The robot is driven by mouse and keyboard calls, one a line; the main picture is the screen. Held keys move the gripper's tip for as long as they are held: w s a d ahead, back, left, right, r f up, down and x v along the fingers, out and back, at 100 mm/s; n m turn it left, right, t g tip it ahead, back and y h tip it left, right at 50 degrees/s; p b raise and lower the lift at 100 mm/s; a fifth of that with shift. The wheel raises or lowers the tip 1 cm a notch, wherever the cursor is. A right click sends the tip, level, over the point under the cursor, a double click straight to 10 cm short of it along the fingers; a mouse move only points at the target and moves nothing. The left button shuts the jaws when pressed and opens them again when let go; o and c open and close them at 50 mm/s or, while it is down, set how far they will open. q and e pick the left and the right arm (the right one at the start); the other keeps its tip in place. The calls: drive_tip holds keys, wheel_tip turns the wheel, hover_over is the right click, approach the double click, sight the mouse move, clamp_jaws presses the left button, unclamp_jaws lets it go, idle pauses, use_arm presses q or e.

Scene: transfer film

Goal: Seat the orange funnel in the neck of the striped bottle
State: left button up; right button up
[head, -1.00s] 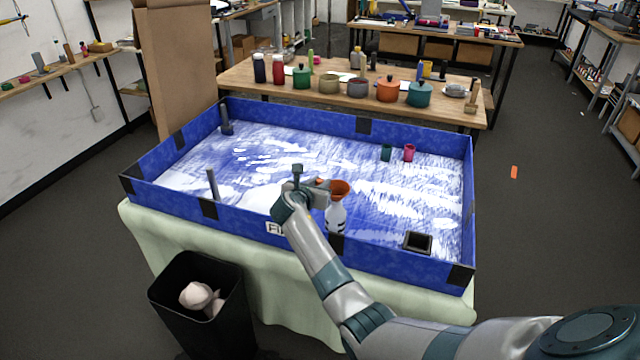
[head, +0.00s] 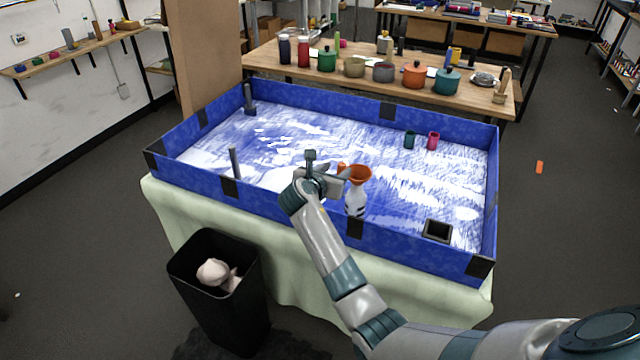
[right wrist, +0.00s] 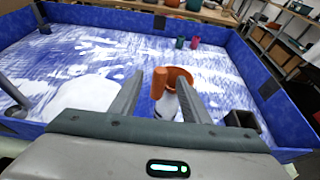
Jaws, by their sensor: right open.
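The orange funnel (head: 360,175) sits mouth up on top of the striped bottle (head: 355,202), which stands upright in the blue-walled tray near its front wall. Both also show in the right wrist view, the funnel (right wrist: 178,76) above the bottle (right wrist: 167,108). An orange tab or handle on the funnel points toward my right gripper. My right gripper (head: 335,178) is open just left of the funnel; in the right wrist view its fingers (right wrist: 160,98) stand apart, with the funnel ahead between them. The funnel's spout is hidden, so its depth in the neck is unclear. My left gripper is not in view.
The tray's blue wall (head: 290,204) runs around the work area. A small black square box (head: 437,231) stands right of the bottle. Green (head: 409,140) and pink (head: 433,141) cups stand farther back. Dark posts (head: 235,163) stand at left. The tray's middle is clear.

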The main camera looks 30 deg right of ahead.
drive_tip(key=b+v, duration=0.2)
drive_tip(key=v, duration=0.9)
drive_tip(key=shift+s+a, duration=0.2)
drive_tip(key=shift+s, duration=0.05)
